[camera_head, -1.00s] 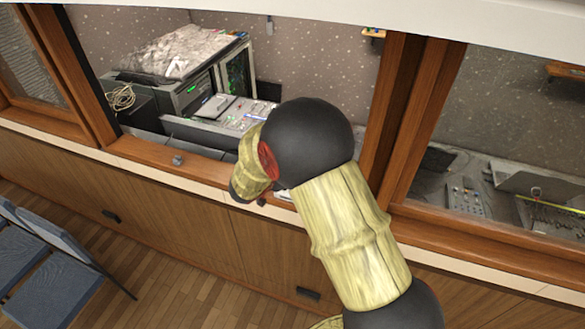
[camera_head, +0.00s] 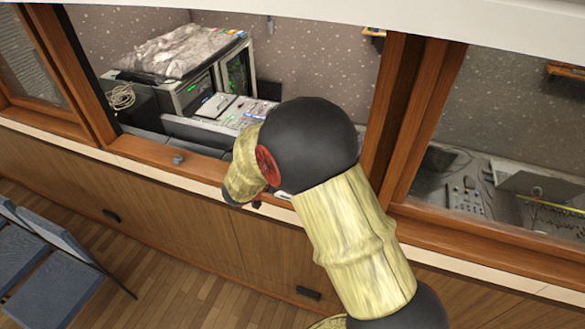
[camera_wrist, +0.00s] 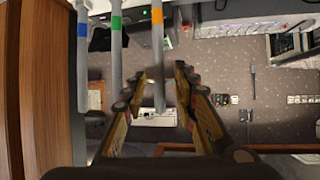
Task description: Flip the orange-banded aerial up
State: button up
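In the wrist view, the orange-banded aerial (camera_wrist: 158,60) is a grey rod that comes in from the top edge and ends between my fingers. Its orange band is near the top of the picture. My gripper (camera_wrist: 160,90) is open, with one finger on each side of the rod's lower end. Gaps show on both sides, and I see no clear contact. A green-banded aerial (camera_wrist: 116,50) and a blue-banded aerial (camera_wrist: 83,60) run parallel to its left. In the head view my arm hides the fingers and the aerials.
The green-banded rod passes close to my left finger. A wooden frame (camera_wrist: 38,90) fills the left of the wrist view. In the head view, a window ledge (camera_head: 150,150) fronts a booth with a mixing desk (camera_head: 235,110). Blue chairs (camera_head: 45,265) stand at lower left.

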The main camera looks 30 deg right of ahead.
jog(key=v, duration=0.9)
jog(key=shift+a, duration=0.15)
jog(key=shift+r, duration=0.1)
